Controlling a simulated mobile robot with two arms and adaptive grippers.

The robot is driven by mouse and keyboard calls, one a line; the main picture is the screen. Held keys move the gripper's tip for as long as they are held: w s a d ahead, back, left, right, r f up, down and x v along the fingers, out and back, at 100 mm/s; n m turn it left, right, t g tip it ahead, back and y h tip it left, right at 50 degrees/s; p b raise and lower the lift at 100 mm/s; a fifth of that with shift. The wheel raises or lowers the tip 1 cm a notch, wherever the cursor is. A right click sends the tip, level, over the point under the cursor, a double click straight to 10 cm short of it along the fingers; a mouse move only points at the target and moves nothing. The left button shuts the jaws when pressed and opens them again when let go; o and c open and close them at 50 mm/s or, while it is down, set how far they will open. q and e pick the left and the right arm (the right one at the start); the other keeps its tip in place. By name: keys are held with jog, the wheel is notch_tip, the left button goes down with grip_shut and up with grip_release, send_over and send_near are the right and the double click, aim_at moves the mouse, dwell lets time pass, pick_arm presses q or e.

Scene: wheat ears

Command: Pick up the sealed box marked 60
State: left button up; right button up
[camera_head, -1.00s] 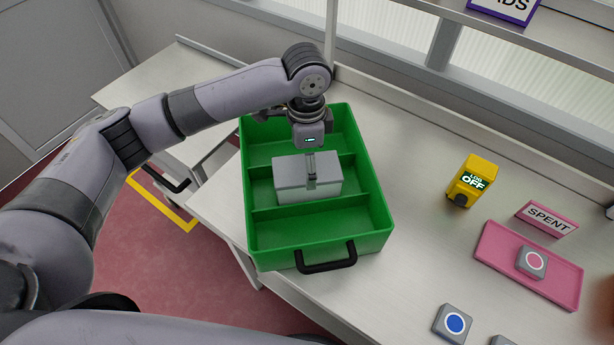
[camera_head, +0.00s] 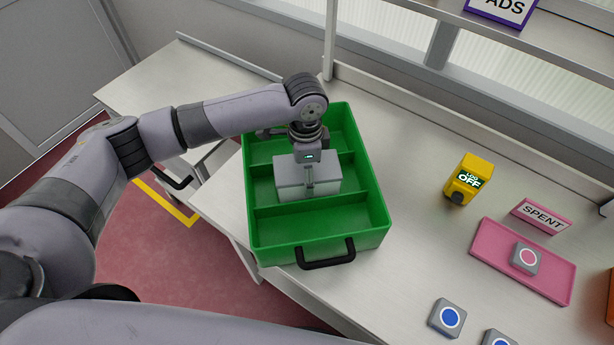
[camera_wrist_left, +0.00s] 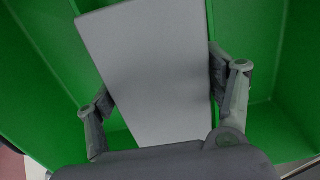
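A grey lidded box (camera_head: 292,178) sits in the middle compartment of the green tray (camera_head: 320,234). No number can be read on it. My left gripper (camera_head: 310,178) points down over the box, with a finger in front of its near side. In the left wrist view, the box's plain grey top (camera_wrist_left: 150,65) lies between the spread fingers of the left gripper (camera_wrist_left: 163,88). The fingers are close along its two sides; whether they touch is unclear. My right gripper is not in view.
The tray has dividers and a black front handle (camera_head: 326,254). To the right are a yellow device reading OFF (camera_head: 464,180), a pink SPENT tray (camera_head: 490,262) with a ringed grey block (camera_head: 526,258), and a blue-marked block (camera_head: 447,318). Bare bench lies between.

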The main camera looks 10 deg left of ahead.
pick_arm(q)
jog(key=c, duration=1.1)
jog(key=shift+r, duration=0.15)
